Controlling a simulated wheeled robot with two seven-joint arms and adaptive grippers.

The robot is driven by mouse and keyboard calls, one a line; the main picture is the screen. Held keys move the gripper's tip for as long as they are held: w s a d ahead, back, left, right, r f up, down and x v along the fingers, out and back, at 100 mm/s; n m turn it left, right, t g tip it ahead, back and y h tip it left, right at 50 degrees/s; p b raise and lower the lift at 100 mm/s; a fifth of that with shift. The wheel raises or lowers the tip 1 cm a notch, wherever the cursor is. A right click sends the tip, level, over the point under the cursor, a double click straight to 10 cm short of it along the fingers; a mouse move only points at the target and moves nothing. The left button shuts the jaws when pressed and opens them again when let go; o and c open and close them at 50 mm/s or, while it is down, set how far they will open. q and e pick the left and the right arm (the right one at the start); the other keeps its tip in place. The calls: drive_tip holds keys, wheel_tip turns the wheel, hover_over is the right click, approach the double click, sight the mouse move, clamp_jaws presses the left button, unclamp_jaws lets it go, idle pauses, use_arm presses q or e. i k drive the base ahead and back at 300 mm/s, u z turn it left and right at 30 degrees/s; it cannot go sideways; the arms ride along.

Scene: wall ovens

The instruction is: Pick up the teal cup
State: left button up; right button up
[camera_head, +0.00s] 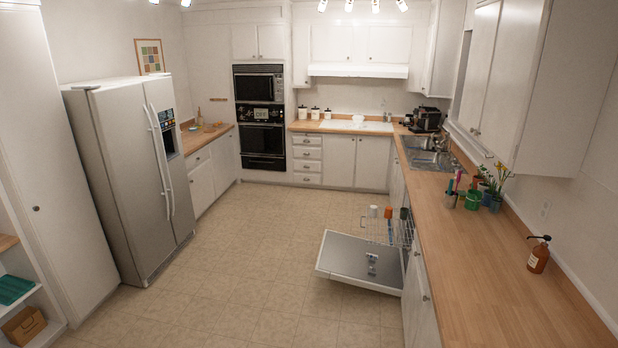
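No cup that I can clearly call teal shows in the head view. The dishwasher rack (380,231) holds a white cup (373,211), an orange cup (388,213) and a dark cup (404,214). A green cup-like container (473,200) stands on the right counter beside flower pots. A small light-blue and grey item (371,265) lies on the open dishwasher door (345,262); its kind is too small to tell. Neither of my grippers is in view.
The floor (250,260) is clear in the middle. The lowered dishwasher door juts out from the right counter (500,270), which carries a soap bottle (539,254) and potted flowers (496,182). A fridge (135,170) stands left; wall ovens (261,140) are at the back.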

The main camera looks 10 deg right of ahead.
sight(404, 214)
drive_tip(key=z, duration=0.15)
drive_tip(key=i, duration=1.85)
drive_tip(key=z, duration=0.4)
drive_tip(key=i, duration=1.95)
drive_tip(key=z, duration=0.2)
